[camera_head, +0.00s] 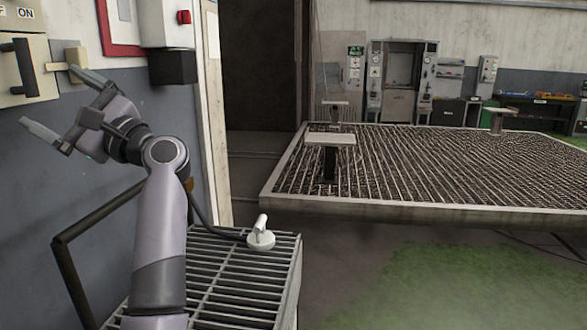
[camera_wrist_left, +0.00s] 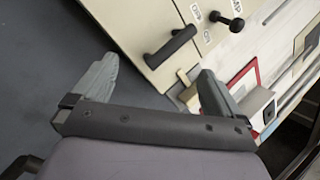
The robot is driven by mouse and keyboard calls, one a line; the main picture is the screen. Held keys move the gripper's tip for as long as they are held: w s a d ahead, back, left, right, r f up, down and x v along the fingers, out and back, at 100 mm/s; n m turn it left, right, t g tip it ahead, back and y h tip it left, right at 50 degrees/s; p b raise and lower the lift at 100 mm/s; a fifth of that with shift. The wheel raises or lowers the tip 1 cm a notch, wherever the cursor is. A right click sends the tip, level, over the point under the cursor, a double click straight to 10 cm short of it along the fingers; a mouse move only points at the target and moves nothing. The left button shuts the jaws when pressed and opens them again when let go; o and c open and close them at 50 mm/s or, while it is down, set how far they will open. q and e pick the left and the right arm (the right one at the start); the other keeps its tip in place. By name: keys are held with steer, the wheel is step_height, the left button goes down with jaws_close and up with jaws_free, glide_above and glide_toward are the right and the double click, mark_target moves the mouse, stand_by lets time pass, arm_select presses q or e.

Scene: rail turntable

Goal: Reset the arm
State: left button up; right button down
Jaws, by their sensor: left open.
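My left gripper (camera_head: 68,107) is open at the left of the head view, in front of the grey-blue wall and just below a cream control box (camera_head: 30,75). Its two fingers are spread wide, with nothing between them. The left wrist view shows the same open fingers (camera_wrist_left: 150,90), with the box's dark handle (camera_wrist_left: 172,47) beyond them. One fingertip appears close to a small tan block (camera_head: 76,57) on the box's side; I cannot tell whether they touch. My right gripper is in neither view.
A red-framed panel (camera_head: 104,40) and a box with a red button (camera_head: 184,17) are on the wall near my arm. A slatted metal platform (camera_head: 225,285) lies below, with a white round-based fitting (camera_head: 261,238) on it. A large grated table (camera_head: 420,212) fills the right.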

arm_select(q)
steer(key=d+f+n+t+h+p, duration=0.1)
steer(key=d+f+n+t+h, duration=0.3)
steer(key=f+n+t+h, duration=0.4)
steer(key=d+f+n+t+h+p, duration=0.2)
steer(key=d+f+n+t+h, duration=0.3)
steer(key=f+n, duration=0.45)
steer(key=d+f+n+t+h+p, duration=0.1)
steer(key=d+f+n+t+h, duration=0.2)
steer(key=f+n+t+h, duration=0.65)
steer(key=s+d+f+m+g+h+p, duration=0.1)
steer(key=s+d+f+m+g, duration=0.1)
steer(key=s+f+m+g, duration=0.5)
steer(key=s+d+f+m+g+h+p, duration=0.2)
steer(key=s+f+m+g, duration=0.5)
steer(key=s+f+m, duration=0.5)
steer(key=s+d+f, duration=0.1)
steer(key=s+f, duration=0.3)
steer(key=f, duration=0.2)
steer(key=shift+s+d+f, duration=0.15)
steer(key=shift+d+f, duration=0.1)
steer(key=shift+d, duration=0.05)
